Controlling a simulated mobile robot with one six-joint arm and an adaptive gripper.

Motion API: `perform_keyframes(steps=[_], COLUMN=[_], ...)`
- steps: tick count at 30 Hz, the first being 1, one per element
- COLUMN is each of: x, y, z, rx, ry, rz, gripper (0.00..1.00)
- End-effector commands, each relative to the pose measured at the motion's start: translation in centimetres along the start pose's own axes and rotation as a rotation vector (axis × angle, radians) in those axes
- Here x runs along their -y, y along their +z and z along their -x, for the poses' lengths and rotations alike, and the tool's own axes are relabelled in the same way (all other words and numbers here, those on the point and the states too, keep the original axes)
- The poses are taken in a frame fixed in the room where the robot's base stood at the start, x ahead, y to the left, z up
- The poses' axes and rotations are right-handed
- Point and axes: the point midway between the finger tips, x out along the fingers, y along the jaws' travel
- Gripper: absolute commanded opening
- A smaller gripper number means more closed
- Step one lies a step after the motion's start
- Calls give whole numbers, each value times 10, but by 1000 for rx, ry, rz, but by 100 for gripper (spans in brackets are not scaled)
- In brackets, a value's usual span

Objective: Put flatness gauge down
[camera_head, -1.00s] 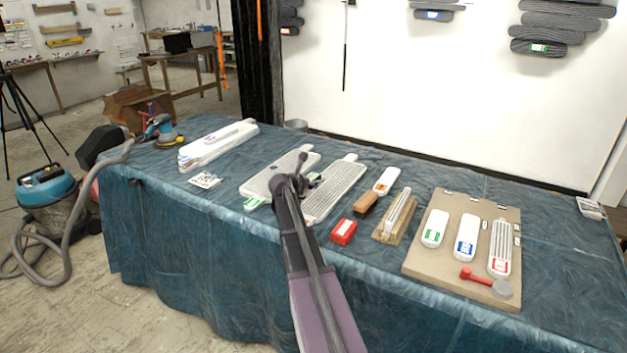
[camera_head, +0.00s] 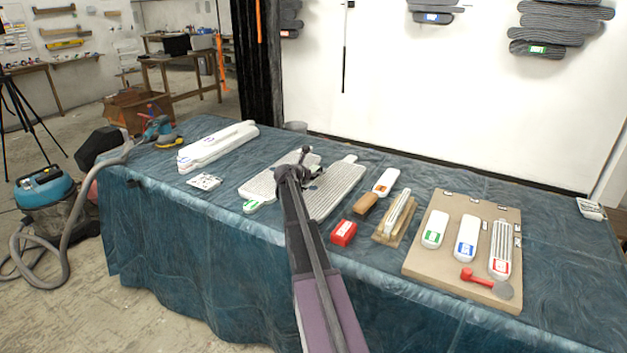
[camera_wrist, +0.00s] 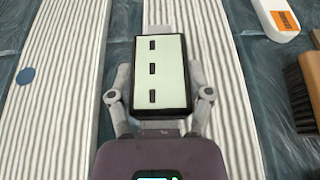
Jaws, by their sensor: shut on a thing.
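The flatness gauge (camera_wrist: 161,72) is a dark-edged block with a pale green face and three dark slots. In the wrist view it sits between the two fingers of my gripper (camera_wrist: 160,95), which is shut on it. In the head view my gripper (camera_head: 302,180) is above the same panels, and my arm hides the gauge.
A red block (camera_head: 343,233), a brush (camera_head: 366,203) and a wooden-based tool (camera_head: 395,220) lie right of the panels on the blue-covered table (camera_head: 225,240). A board (camera_head: 425,262) with white blocks is farther right. White pieces (camera_head: 215,146) are stacked at back left.

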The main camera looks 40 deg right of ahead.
Motion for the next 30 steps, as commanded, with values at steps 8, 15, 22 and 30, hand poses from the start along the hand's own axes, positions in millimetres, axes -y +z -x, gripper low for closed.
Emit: perform_keyframes(steps=[8, 15, 22, 30], x=[-5, -5, -5, -6], y=[-14, -29, -30, -32], z=[-15, -21, -22, -22], rx=[0, 0, 0, 0], ry=[1, 1, 1, 2], rz=[0, 1, 1, 1], gripper=[8, 8, 8, 8])
